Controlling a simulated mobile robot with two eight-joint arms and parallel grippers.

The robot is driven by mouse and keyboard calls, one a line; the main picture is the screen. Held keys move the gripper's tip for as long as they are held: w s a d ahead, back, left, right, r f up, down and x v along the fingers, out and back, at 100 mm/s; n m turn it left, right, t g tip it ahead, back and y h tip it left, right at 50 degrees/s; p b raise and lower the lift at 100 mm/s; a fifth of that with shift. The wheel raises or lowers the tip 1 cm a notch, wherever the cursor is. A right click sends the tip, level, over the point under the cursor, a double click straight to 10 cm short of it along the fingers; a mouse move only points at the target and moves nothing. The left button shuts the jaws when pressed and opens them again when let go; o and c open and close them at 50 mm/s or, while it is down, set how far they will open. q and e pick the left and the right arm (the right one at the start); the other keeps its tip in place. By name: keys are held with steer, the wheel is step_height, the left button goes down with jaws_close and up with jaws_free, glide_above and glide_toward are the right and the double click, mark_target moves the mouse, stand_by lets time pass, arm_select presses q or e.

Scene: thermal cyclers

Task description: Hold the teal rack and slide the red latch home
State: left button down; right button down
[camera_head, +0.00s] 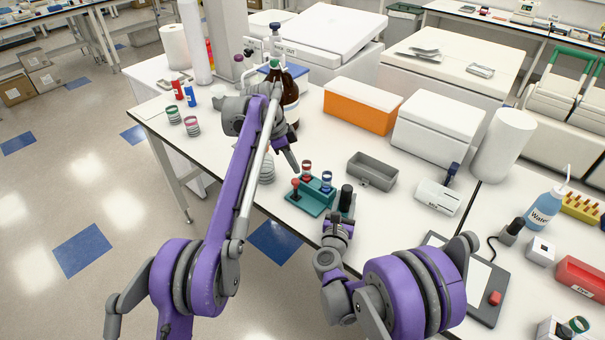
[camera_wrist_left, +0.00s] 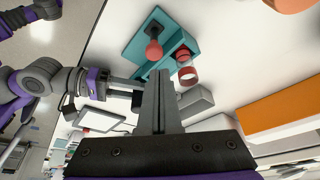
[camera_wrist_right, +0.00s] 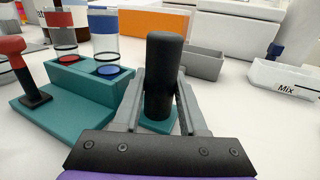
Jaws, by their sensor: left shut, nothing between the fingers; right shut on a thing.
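The teal rack (camera_head: 307,205) stands near the table's front edge; it also shows in the left wrist view (camera_wrist_left: 137,48) and right wrist view (camera_wrist_right: 90,90). Its block holds two clear vials, one with a red ring (camera_wrist_right: 66,32) and one with a blue ring (camera_wrist_right: 104,32). The red latch (camera_wrist_right: 12,50) is a red knob on a dark post at the rack's left end. My right gripper (camera_wrist_right: 160,92) is shut on the black handle (camera_wrist_right: 165,65) at the rack's right end. My left gripper (camera_head: 294,162) is shut and empty, above and behind the rack, apart from the latch.
A grey open bin (camera_head: 372,172) stands behind the rack, with an orange box (camera_head: 360,106) farther back. A brown bottle (camera_head: 290,98) stands behind my left arm. A white Mix device (camera_head: 438,197) is to the right. The table between rack and bin is clear.

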arm_select(q)
steer(key=shift+v, duration=1.9)
arm_select(e)
steer(key=shift+c, duration=1.9)
jaws_free()
